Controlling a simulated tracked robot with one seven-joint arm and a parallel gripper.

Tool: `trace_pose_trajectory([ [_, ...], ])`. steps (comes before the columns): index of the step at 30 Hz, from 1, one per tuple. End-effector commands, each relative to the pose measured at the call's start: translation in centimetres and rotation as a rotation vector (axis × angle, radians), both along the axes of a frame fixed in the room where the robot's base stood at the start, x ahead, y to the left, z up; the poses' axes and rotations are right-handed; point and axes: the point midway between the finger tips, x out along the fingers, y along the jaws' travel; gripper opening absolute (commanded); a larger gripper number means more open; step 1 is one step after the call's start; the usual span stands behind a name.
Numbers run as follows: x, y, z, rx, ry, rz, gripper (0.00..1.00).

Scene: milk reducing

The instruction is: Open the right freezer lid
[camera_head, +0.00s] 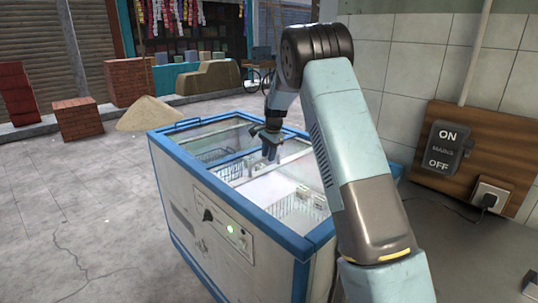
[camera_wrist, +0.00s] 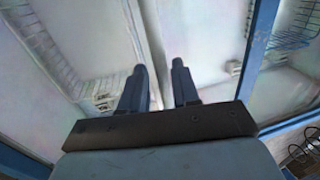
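The freezer (camera_head: 212,222) is a white chest with a blue rim and glass top, left of my arm in the head view. The left part of its top (camera_head: 212,140) has a blue-edged frame. The right part (camera_head: 262,188) looks bright, with white wire baskets below; whether glass covers it I cannot tell. My gripper (camera_head: 270,154) points down over the middle of the top. In the wrist view, my gripper's two dark fingers (camera_wrist: 160,88) stand apart with a gap. A pale bar (camera_wrist: 151,32) runs behind that gap; contact is unclear.
A tiled wall with a wooden board and mains switch (camera_head: 443,147) stands at the right, with a plug (camera_head: 489,196) below. A sand pile (camera_head: 148,113) and brick stacks (camera_head: 78,118) lie far left. The paved floor left of the freezer is clear.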

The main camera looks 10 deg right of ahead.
Motion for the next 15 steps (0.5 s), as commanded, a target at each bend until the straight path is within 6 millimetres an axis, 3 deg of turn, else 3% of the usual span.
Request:
trace_pose_trajectory([
  [3,0.0,0.1,0.0,0.001,0.001,0.001,0.41],
  [11,-0.1,0.2,0.1,0.002,0.001,0.003,0.41],
  [15,-0.2,0.1,1.2,0.002,0.0,0.002,0.41],
])
